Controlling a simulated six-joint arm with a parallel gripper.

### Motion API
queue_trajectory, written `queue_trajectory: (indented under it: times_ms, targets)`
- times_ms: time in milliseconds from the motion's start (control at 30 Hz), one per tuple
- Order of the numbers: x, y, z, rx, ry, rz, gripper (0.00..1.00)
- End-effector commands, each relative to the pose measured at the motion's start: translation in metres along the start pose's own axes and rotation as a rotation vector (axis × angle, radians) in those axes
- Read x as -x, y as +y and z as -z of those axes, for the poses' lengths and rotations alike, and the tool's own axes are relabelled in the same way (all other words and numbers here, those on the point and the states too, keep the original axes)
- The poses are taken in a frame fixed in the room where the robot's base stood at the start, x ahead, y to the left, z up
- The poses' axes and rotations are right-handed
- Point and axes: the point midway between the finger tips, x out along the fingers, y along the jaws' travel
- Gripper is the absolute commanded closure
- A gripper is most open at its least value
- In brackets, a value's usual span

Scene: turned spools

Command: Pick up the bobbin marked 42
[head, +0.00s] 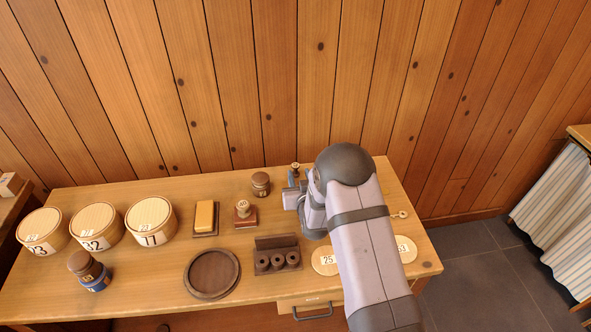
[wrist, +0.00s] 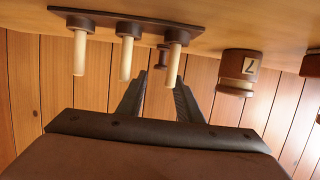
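I cannot read the number 42 on any bobbin. In the head view a dark bobbin (head: 260,183) stands at the back of the table, left of my gripper (head: 292,200). Two stacked bobbins, a brown one (head: 80,262) over a blue-wound one (head: 97,281), stand at the front left; their labels are too small to read surely. In the wrist view, which looks upside down, my gripper (wrist: 158,77) is open with nothing between its fingers. A small dark spool (wrist: 162,57) shows beyond them, and a labelled brown bobbin (wrist: 238,72) stands to the right.
A dark board (wrist: 103,20) with three pale pegs is close to my fingers. Round boxes (head: 150,220), a dark round tray (head: 236,283), a rack (head: 277,241), a stamp-like piece (head: 243,208) and a yellow block (head: 205,215) occupy the table (head: 140,300). Discs (head: 325,260) lie beside my arm.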

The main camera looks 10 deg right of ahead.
Motion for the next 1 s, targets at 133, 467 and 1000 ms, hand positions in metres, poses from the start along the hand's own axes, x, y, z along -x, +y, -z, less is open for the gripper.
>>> queue_trajectory:
  times_ms: [133, 467, 1000]
  targets:
    - [-0.002, 0.000, 0.000, 0.000, 0.000, 0.000, 0.68]
    - [-0.030, -0.002, 0.001, 0.000, 0.001, 0.000, 0.68]
    - [-0.052, -0.002, -0.002, 0.000, 0.000, 0.000, 0.68]
